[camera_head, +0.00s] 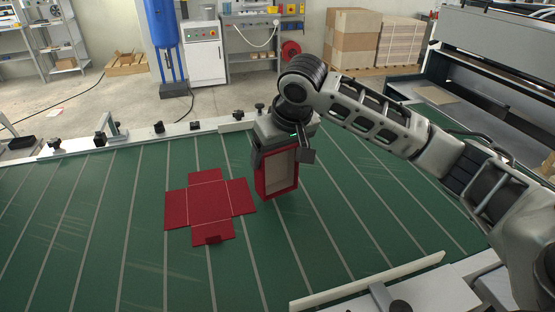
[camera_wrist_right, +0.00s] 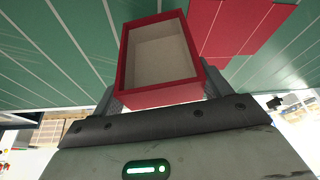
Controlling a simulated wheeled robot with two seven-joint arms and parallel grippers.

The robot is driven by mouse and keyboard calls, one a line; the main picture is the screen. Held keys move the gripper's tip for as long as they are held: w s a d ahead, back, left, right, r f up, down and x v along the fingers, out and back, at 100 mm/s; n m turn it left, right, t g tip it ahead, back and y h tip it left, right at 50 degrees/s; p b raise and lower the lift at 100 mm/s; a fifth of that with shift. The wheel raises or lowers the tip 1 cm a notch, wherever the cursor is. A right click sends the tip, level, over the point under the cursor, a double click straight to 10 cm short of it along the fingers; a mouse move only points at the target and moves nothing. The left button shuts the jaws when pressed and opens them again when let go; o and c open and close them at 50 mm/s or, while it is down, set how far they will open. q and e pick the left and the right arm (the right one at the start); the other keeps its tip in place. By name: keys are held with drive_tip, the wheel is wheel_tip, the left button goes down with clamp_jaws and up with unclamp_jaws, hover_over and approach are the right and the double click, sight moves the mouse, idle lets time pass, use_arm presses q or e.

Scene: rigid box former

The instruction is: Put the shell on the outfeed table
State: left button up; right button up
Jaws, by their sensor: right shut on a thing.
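The shell (camera_head: 281,192) is a small open red box with a pale inside. My right gripper (camera_head: 276,150) is shut on it and holds it tilted, its open side facing the head camera, over the green table. In the right wrist view the shell (camera_wrist_right: 160,98) sits between the fingers of the right gripper (camera_wrist_right: 160,98), its pale inside showing. The green striped table (camera_head: 120,230) fills the front; whether it is the outfeed table I cannot tell. My left gripper is not in view.
A flat red cross-shaped blank (camera_head: 209,205) lies on the green table, left of the shell. A white rail (camera_head: 75,157) with black knobs runs along the far edge, and a pale bar (camera_head: 370,282) lies at the front right. Bare green surface lies left of the blank.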

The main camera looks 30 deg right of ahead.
sight(276, 169)
drive_tip(key=shift+f, duration=1.1)
drive_tip(key=shift+f, duration=0.1)
drive_tip(key=o, duration=1)
